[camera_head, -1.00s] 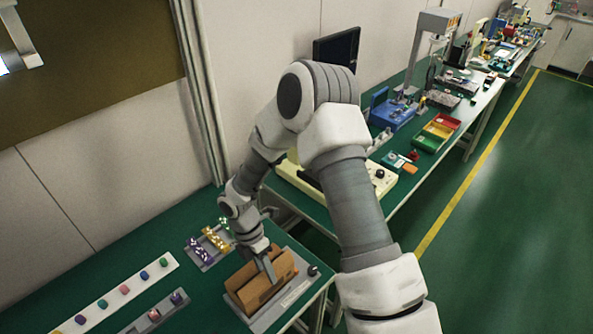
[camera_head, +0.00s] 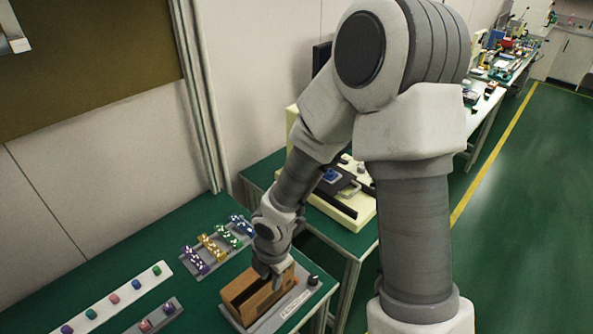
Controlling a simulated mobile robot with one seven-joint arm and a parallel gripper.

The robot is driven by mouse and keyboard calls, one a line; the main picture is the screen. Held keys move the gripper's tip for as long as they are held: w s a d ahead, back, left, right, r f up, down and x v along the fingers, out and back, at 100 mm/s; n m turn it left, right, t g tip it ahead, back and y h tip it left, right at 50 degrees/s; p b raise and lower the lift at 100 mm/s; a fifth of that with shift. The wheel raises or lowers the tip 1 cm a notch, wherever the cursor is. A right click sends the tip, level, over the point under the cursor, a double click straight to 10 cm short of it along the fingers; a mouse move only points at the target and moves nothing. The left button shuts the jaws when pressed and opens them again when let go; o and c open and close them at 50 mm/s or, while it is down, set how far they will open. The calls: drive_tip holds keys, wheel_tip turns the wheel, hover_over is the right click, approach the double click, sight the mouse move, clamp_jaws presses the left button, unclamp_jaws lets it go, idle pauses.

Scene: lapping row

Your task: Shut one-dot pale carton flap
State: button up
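A brown carton (camera_head: 243,297) sits on a grey plate (camera_head: 266,327) near the right end of the near green table. Its top looks open, with a dark inside. No dot marking is legible, so I cannot tell which flap is the one-dot pale one. My gripper (camera_head: 276,283) points down at the right part of the carton, at its upper edge. The fingers are small and partly merged with the carton, so their opening and any contact are unclear. My wrist hides the carton's far right corner.
A dark knob (camera_head: 313,281) stands at the plate's right end. Racks of purple, gold, green and blue pieces (camera_head: 211,247) lie behind the carton. A white strip with coloured blocks (camera_head: 114,299) and a grey tray (camera_head: 155,318) lie to the left. A cream machine (camera_head: 345,212) stands beyond.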

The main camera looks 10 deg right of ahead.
wheel_tip(320, 180, up, 14)
drive_tip(key=s+d+p, duration=0.1)
drive_tip(key=p, duration=0.6)
drive_tip(key=w+d+r+m+t+h+b, duration=0.1)
drive_tip(key=w+d+r+m+t+b, duration=0.1)
drive_tip(key=r+m, duration=0.3)
drive_tip(key=w+d+r+m+t+h+b, duration=0.2)
drive_tip(key=w+d+r+m+t+b, duration=0.1)
drive_tip(key=m, duration=0.6)
drive_tip(key=shift+w+d+r+t+b, duration=0.45)
drive_tip(key=shift+r+b, duration=0.7)
drive_tip(key=shift+r, duration=0.65)
drive_tip(key=shift+s+f, duration=0.1)
